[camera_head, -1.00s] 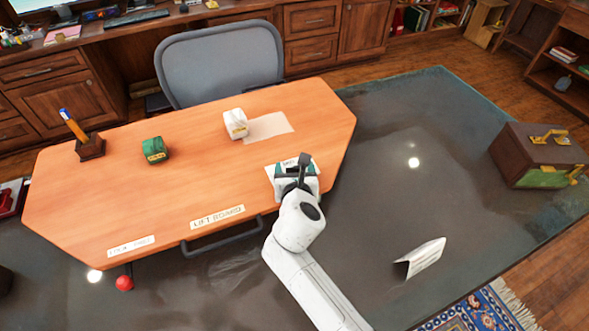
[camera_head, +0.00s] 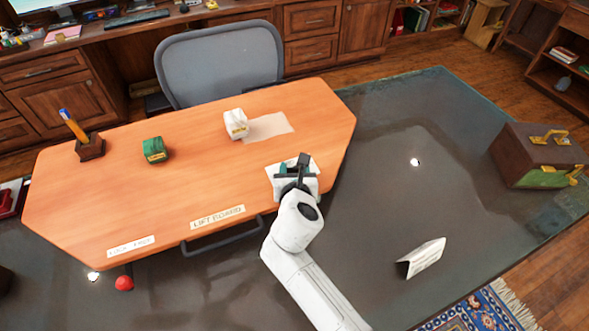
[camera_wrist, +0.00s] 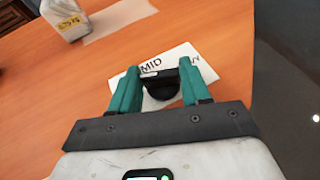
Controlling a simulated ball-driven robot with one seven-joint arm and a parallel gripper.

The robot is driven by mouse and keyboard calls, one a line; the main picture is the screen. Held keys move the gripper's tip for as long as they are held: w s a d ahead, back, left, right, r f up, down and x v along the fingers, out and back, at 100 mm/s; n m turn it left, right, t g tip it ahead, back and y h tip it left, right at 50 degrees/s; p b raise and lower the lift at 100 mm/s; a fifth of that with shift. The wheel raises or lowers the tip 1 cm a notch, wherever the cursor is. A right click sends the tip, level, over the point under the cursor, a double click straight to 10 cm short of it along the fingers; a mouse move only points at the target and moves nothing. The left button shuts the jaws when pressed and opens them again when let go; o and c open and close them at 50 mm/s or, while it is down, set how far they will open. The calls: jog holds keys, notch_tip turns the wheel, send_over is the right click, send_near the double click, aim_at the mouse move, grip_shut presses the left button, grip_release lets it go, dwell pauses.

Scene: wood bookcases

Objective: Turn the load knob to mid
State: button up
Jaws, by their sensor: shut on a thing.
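The black load knob (camera_wrist: 162,88) sits on a white dial plate (camera_wrist: 205,72) in the wrist view. The word MID is printed on the plate just beyond the knob. Other lettering at the plate's right is partly hidden by a finger. My gripper (camera_wrist: 158,72) has its two teal fingers on either side of the knob and is shut on it. In the head view my gripper (camera_head: 295,172) is over the plate (camera_head: 274,172) at the right part of the orange board (camera_head: 180,190). My gripper hides much of the plate there.
A white block (camera_head: 235,124), a green block (camera_head: 155,150) and a pen holder (camera_head: 90,147) stand on the board. A LIFT BOARD label (camera_head: 217,217) lies near its front edge. A red ball (camera_head: 124,283) is below. A brown case (camera_head: 540,155) stands right.

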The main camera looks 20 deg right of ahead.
jog(key=shift+a+h, duration=0.1)
jog(key=shift+h, duration=0.2)
jog(key=m+g+h, duration=0.2)
jog(key=m, duration=0.1)
jog(key=m+g+h, duration=0.1)
jog(key=h, duration=0.1)
jog(key=shift+w+a+m+b, duration=0.25)
jog(key=shift+m+b, duration=0.15)
jog(key=m+g+h, duration=0.2)
jog(key=shift+w+a+m+b, duration=0.1)
jog(key=shift+w+m+b, duration=0.05)
jog(key=shift+m+b, duration=0.2)
jog(key=m+g+h+b, duration=0.1)
jog(key=g, duration=0.1)
jog(key=m+g+b, duration=0.1)
jog(key=m+g, duration=0.1)
jog(key=shift+w+f+h, duration=0.15)
jog(key=shift+w+h, duration=0.05)
jog(key=shift+h, duration=0.2)
jog(key=m+g+b, duration=0.3)
jog(key=shift+w, duration=0.1)
jog(key=shift+g, duration=0.3)
jog(key=o, duration=1.1)
jog(key=shift+c, duration=0.2)
